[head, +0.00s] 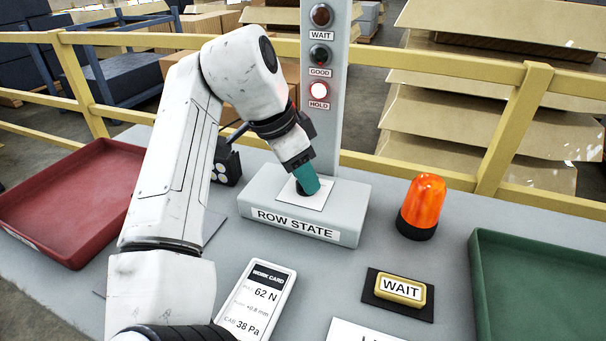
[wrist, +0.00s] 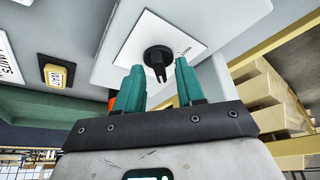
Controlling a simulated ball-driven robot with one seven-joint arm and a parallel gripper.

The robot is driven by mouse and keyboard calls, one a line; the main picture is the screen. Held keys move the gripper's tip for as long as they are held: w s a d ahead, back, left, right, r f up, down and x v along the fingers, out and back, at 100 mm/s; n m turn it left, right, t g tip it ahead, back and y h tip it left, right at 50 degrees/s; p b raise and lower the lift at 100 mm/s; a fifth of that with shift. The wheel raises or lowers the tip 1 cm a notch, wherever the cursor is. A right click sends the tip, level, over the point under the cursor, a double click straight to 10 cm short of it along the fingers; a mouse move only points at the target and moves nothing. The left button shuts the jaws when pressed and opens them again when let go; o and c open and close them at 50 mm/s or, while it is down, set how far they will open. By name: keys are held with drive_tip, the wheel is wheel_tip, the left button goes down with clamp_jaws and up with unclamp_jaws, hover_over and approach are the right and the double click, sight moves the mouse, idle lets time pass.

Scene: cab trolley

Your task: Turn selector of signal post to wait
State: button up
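The signal post (head: 323,120) stands at the back of the bench, with lamps marked WAIT, GOOD and HOLD; the HOLD lamp (head: 319,90) is lit red. Its base (head: 258,202) is labelled ROW STATE. In the wrist view the selector, a black knob (wrist: 157,58), sits on a white plate (wrist: 185,38) on the base. My gripper (wrist: 160,82) has its teal fingers apart, one to each side of the knob in the picture, with a gap around it. Contact cannot be told.
A yellow WAIT block (head: 400,290) lies on a black pad at the front right. An orange beacon (head: 423,203) stands right of the base. A red tray (head: 75,195) is left, a green tray (head: 540,290) right. A work card (head: 256,300) lies in front.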

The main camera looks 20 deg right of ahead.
drive_tip(key=shift+f, duration=0.15)
clamp_jaws()
idle(0.4)
